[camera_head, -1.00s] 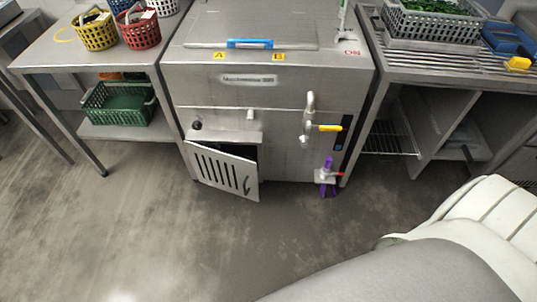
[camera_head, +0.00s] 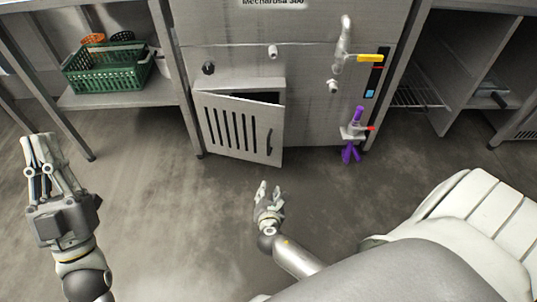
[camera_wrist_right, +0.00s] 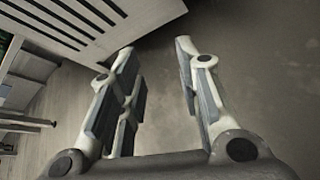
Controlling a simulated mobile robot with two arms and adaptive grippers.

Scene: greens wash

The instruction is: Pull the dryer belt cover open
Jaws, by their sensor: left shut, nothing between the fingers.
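The dryer belt cover (camera_head: 238,130) is a grey slotted panel with a dark curved handle (camera_head: 269,141), low on the front of the steel machine. It stands slightly ajar, with a dark gap along its top edge. Its slotted panel also shows at the upper left of the right wrist view (camera_wrist_right: 84,25). My right gripper (camera_head: 268,188) is just in front of and below the cover, apart from it. In the right wrist view its fingers (camera_wrist_right: 155,52) are spread with only floor between them. My left gripper (camera_head: 42,148) is shut and empty at the far left, away from the cover.
A valve with a yellow handle (camera_head: 370,58) and a purple fitting with a red lever (camera_head: 352,133) are on the machine's right side. A green basket (camera_head: 105,70) sits on the left shelf. The floor before the cover is clear.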

